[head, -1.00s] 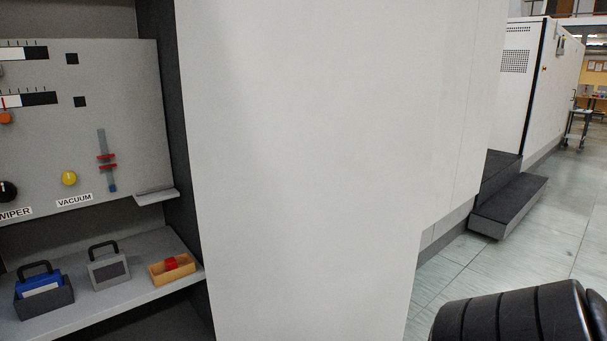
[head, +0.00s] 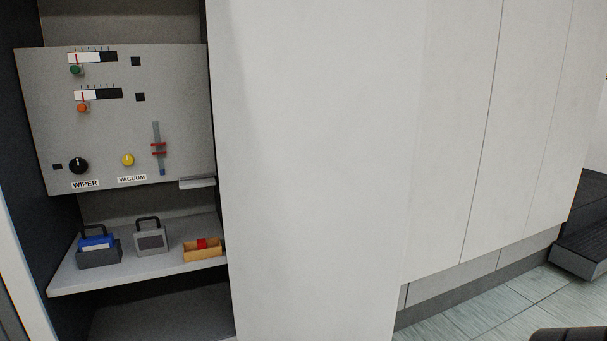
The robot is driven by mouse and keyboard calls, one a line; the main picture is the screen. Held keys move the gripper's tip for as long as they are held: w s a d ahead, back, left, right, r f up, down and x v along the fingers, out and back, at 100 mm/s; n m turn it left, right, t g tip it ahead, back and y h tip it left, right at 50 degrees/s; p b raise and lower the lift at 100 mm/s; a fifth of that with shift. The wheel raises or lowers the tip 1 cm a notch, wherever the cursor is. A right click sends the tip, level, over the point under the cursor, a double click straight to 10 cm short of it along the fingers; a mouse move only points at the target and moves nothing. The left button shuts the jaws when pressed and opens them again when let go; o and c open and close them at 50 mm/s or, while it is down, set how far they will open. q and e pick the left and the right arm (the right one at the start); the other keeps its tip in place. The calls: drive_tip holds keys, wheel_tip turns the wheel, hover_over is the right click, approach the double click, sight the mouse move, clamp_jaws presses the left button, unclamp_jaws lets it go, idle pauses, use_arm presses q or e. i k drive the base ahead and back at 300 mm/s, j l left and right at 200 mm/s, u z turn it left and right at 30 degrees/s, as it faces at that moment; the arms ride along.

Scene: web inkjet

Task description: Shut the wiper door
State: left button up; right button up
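A tall white panel (head: 315,170), which looks like the wiper door, stands open at the right side of a cabinet opening. Its top and bottom run out of the head view, and no handle shows on it. Inside the opening, a grey control board (head: 110,120) carries a black knob (head: 78,166) labelled WIPER and a yellow knob (head: 127,160) labelled VACUUM. Neither of my grippers is in view.
A shelf (head: 150,262) below the board holds a blue item in a dark holder (head: 99,253), a grey handled box (head: 150,238) and a wooden tray (head: 203,253) with a red piece. White machine panels (head: 500,130), a dark step (head: 585,250) and bare floor (head: 480,310) lie right.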

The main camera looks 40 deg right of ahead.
sight(317, 105)
drive_tip(key=k+l+u, duration=0.1)
drive_tip(key=k+l, duration=0.15)
drive_tip(key=l, duration=0.15)
drive_tip(key=k+l+u, duration=0.15)
drive_tip(key=l, duration=0.25)
drive_tip(key=k+l, duration=0.1)
drive_tip(key=l, duration=0.2)
drive_tip(key=k+l+u, duration=0.1)
drive_tip(key=l, duration=0.2)
drive_tip(key=k+l+u, duration=0.1)
drive_tip(key=l+u, duration=0.1)
drive_tip(key=l, duration=0.4)
drive_tip(key=k+l, duration=0.1)
drive_tip(key=l, duration=0.4)
drive_tip(key=k+l+u, duration=0.15)
drive_tip(key=l, duration=0.35)
drive_tip(key=l+u, duration=0.1)
drive_tip(key=l, duration=0.4)
